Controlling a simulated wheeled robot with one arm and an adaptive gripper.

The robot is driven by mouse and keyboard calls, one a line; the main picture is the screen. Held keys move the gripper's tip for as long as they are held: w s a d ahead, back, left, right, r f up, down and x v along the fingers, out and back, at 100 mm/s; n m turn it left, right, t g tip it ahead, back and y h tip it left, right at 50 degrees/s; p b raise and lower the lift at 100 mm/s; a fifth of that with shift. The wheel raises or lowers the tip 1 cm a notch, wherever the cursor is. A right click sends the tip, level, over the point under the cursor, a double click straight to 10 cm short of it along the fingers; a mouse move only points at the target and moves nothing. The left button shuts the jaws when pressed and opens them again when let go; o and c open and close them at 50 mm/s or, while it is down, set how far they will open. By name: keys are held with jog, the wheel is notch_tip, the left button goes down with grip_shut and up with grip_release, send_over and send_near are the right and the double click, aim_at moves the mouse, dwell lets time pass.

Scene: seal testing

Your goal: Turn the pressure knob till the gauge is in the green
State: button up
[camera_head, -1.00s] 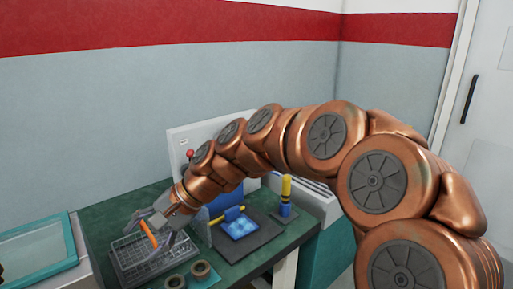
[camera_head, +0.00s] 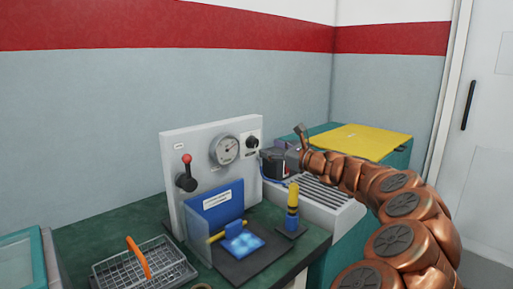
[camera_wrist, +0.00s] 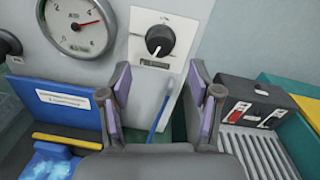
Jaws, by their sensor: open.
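The pressure knob (camera_head: 253,142) is a black round knob on a white plate at the right of the upright grey panel. My gripper (camera_wrist: 160,88) is open and empty, apart from the knob. In the head view my gripper (camera_head: 290,149) is right of the panel.
A red-tipped lever (camera_head: 186,174) is on the panel's left. A yellow-topped tool (camera_head: 292,207) stands in front. A black box (camera_wrist: 257,112) sits at the right. A blue strip (camera_wrist: 163,106) hangs below the knob. A wire basket (camera_head: 115,271) is front left.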

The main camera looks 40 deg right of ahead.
aim_at(256, 144)
jog(key=w, duration=0.4)
jog(key=shift+w+f, duration=0.1)
jog(key=shift+w, duration=1)
